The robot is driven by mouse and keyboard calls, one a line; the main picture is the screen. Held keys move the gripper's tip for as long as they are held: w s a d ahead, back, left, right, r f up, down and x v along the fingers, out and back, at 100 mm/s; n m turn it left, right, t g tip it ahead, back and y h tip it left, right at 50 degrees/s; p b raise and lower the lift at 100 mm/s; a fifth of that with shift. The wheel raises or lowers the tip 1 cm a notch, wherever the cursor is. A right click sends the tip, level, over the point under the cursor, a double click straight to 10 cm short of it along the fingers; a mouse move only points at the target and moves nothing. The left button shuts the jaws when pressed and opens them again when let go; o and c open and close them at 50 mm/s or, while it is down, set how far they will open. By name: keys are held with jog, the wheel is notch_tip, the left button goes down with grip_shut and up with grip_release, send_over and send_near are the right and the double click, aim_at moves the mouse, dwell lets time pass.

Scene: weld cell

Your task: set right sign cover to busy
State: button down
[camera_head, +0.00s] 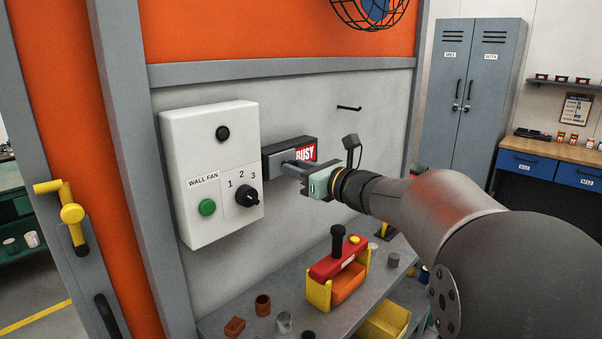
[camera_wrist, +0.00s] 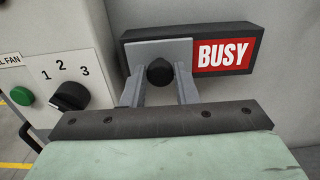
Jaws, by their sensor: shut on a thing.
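The sign is a dark box on the wall right of the white control box. Its red BUSY panel (camera_head: 306,154) shows on the right half, and also in the wrist view (camera_wrist: 223,54). The grey sliding cover (camera_wrist: 133,53) sits over the left half of the sign, with a dark round knob (camera_wrist: 159,72) on its face. My gripper (camera_wrist: 160,85) reaches the cover from the front, with one finger on each side of the knob, shut on it. In the head view my gripper (camera_head: 292,164) hides part of the cover.
The white WALL FAN control box (camera_head: 212,170) with a green button and a rotary dial stands close to the left of the sign.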

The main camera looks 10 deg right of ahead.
jog(key=shift+a, duration=0.2)
jog(key=c, duration=1.1)
grip_release()
jog(key=shift+s, duration=0.15)
jog(key=shift+c, duration=0.2)
jog(key=b+v, duration=0.3)
jog(key=v, duration=1.4)
jog(key=shift+s, duration=0.15)
jog(key=shift+d, duration=0.15)
